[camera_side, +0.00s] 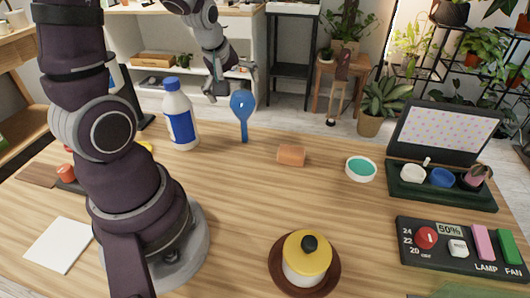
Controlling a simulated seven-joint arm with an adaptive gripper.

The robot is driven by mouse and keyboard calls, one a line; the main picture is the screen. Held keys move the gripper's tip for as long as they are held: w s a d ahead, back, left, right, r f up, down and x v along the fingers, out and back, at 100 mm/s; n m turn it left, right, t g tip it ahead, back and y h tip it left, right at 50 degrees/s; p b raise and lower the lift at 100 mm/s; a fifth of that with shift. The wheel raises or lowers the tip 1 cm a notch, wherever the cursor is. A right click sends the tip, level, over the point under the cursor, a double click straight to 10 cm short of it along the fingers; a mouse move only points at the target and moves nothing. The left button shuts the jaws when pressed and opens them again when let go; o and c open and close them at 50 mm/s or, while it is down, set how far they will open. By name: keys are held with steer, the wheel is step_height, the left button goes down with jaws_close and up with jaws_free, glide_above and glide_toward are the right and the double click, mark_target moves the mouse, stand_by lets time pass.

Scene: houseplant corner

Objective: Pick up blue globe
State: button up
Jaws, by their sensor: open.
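A blue object with a rounded head and a thin stem (242,104), which looks like the blue globe, stands upright near the table's far edge. Its head is at the top and the stem runs down to the wood. My gripper (230,88) hangs from above at the far side of the table, open, with its fingers pointing down. The fingers appear just behind and to the left of the globe's head. The head overlaps part of the gripper, so I cannot tell whether they touch.
A white bottle with a blue cap (180,115) stands close left of the globe. An orange block (291,155) and a teal-filled dish (361,168) lie to the right. A yellow-lidded pot (307,262), an open green case (440,195) and a control panel (462,247) are nearer. The table's middle is clear.

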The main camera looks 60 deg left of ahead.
mark_target(239, 95)
steer(key=x, duration=0.5)
steer(key=shift+w+d, duration=0.15)
steer(key=shift+d, duration=0.15)
steer(key=shift+c, duration=0.2)
steer(key=c, duration=1.3)
steer(key=shift+r, duration=0.15)
